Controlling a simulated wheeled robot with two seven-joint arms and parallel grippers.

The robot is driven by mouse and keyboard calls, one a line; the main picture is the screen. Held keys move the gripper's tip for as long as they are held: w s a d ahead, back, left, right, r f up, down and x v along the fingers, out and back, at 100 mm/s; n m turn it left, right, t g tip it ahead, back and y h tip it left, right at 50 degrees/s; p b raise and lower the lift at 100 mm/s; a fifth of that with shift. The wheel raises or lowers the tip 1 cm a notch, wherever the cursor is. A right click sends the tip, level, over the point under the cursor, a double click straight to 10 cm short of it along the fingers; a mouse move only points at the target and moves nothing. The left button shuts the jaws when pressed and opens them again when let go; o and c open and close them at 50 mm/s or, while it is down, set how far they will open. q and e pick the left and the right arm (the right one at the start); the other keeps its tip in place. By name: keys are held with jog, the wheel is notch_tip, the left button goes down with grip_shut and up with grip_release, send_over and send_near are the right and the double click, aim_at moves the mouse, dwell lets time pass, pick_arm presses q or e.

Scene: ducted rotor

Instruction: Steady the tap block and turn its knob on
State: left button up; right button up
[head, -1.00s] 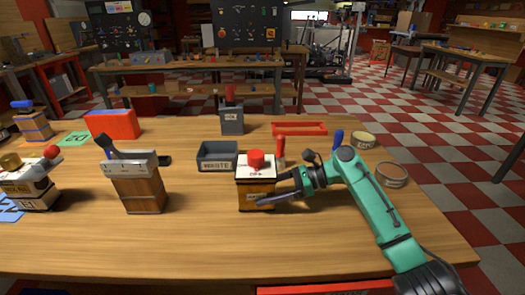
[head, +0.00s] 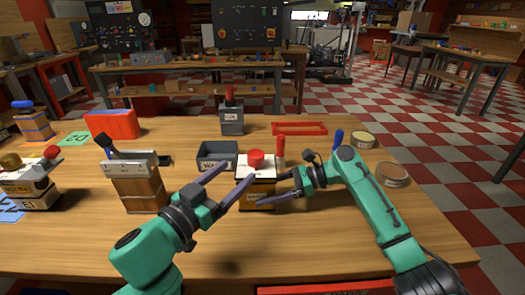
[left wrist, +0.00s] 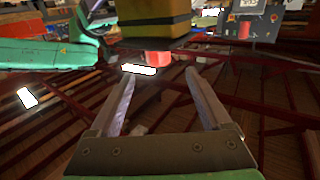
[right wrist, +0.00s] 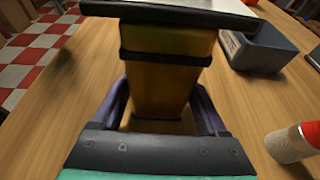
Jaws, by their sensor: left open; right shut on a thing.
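The tap block (head: 262,190) is a yellow-brown body with dark bands and a white top plate, standing upright on the table. Its red knob (head: 256,159) sits on the top plate. My right gripper (head: 268,190) is shut on the block's body from the right; in the right wrist view the yellow body (right wrist: 165,75) stands between its fingers.
A grey bin (head: 217,155) stands behind the block to the left. A red-handled tool (head: 281,149) stands close behind right. A wooden block with a dark lever (head: 142,190) is left of my left arm. Round tins (head: 393,175) lie right.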

aim_at(262, 151)
pick_arm(q)
jog(key=x, duration=1.2)
jog(key=shift+s+d+f, duration=0.1)
jog(key=shift+d+f, duration=0.05)
jog(key=shift+c, duration=0.4)
grip_shut()
